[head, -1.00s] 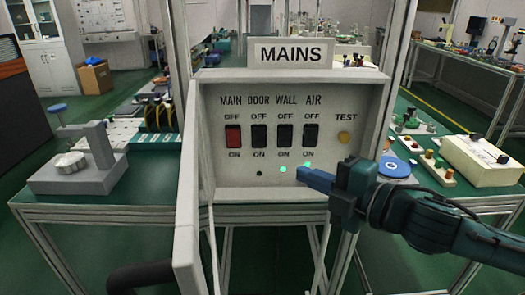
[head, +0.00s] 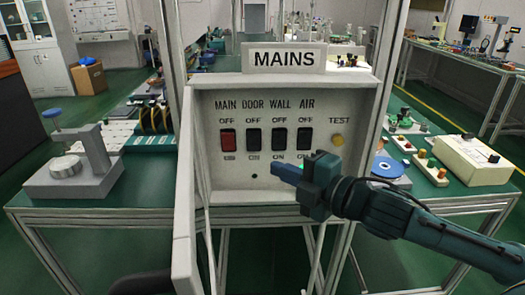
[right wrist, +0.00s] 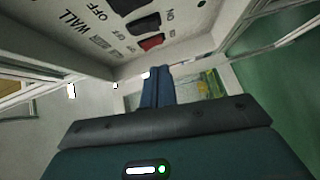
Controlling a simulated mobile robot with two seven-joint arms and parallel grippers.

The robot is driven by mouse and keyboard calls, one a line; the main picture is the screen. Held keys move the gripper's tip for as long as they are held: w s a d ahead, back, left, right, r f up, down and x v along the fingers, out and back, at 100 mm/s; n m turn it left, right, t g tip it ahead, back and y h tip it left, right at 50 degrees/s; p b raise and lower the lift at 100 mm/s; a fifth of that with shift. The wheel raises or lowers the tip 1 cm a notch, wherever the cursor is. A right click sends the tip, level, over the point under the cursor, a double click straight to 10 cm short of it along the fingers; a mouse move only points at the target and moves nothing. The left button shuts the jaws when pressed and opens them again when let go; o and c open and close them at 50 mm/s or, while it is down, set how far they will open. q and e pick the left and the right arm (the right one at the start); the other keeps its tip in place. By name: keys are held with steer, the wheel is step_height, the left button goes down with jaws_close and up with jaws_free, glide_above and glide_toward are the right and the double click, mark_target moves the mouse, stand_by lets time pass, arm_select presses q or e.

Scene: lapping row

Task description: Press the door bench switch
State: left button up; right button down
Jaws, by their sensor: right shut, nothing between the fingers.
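The door bench switch (head: 253,139) is a black rocker under the label DOOR on the pale MAINS panel (head: 215,190). It stands between the red MAIN rocker (head: 227,140) and the black WALL rocker (head: 278,139). A small dark lamp (head: 254,176) sits below the door switch. My right gripper (head: 276,170) is shut and empty. Its blue fingertips are below the WALL rocker, to the right of and lower than the door switch. In the right wrist view the shut fingers (right wrist: 157,85) point towards the panel. I cannot tell the gap to the panel. My left gripper is not in view.
The black AIR rocker (head: 304,138) and a yellow TEST button (head: 338,140) are to the right. The box's open door (head: 184,230) juts out on the left. A grey fixture (head: 75,175) stands on the left bench; a blue disc (head: 387,167) lies on the right.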

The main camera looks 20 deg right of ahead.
mark_target(248, 150)
steer(key=w, duration=0.2)
steer(key=w+a, duration=0.1)
steer(key=w, duration=0.4)
steer(key=shift+w+a+f+p, duration=0.3)
steer(key=shift+f+p, duration=0.05)
steer(key=shift+f, duration=0.05)
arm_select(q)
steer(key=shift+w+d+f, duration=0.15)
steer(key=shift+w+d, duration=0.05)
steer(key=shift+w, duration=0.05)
arm_select(e)
steer(key=shift+w+f, duration=0.1)
steer(key=shift+w, duration=0.25)
